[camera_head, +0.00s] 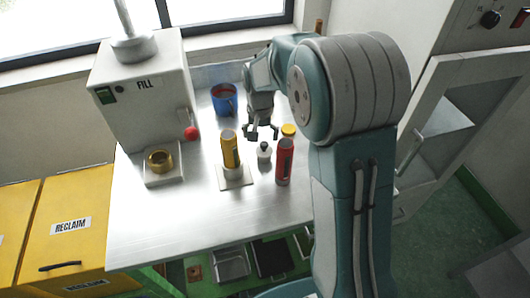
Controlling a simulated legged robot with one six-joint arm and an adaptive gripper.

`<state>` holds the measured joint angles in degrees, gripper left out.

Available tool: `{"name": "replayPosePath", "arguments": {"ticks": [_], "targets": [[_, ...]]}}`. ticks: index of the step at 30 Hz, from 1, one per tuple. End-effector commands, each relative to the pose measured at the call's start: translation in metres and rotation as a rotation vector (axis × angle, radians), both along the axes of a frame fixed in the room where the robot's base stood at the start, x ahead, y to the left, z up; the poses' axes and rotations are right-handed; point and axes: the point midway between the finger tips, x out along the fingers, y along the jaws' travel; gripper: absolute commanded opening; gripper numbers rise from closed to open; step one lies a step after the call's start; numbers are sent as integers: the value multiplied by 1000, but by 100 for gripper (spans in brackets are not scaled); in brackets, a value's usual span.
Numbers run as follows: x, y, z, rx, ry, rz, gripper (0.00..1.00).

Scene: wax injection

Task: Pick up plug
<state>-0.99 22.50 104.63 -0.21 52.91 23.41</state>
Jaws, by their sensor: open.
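My gripper (263,134) is open and points down over the metal table, with nothing between its fingers. A small whitish piece with a narrow top (264,154) stands upright just below and in front of the fingers, apart from them as far as I can tell. It looks like the plug, but it is too small to be sure. A yellow cylinder (230,151) stands on a pale square base (247,181) to its left. A red cylinder (284,163) stands to its right. A yellow-topped piece (289,130) is partly hidden behind the red cylinder.
The front left of the table is clear.

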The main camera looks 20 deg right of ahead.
Motion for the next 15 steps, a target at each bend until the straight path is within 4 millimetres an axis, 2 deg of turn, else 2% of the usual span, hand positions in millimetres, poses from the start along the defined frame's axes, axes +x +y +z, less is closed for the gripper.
{"name": "replayPosePath", "arguments": {"ticks": [3,8,15], "targets": [[-1,-3,-19,2,3,0,100],[-1,-6,-30,5,1,-1,100],[-3,-8,-66,3,3,-1,100]]}}
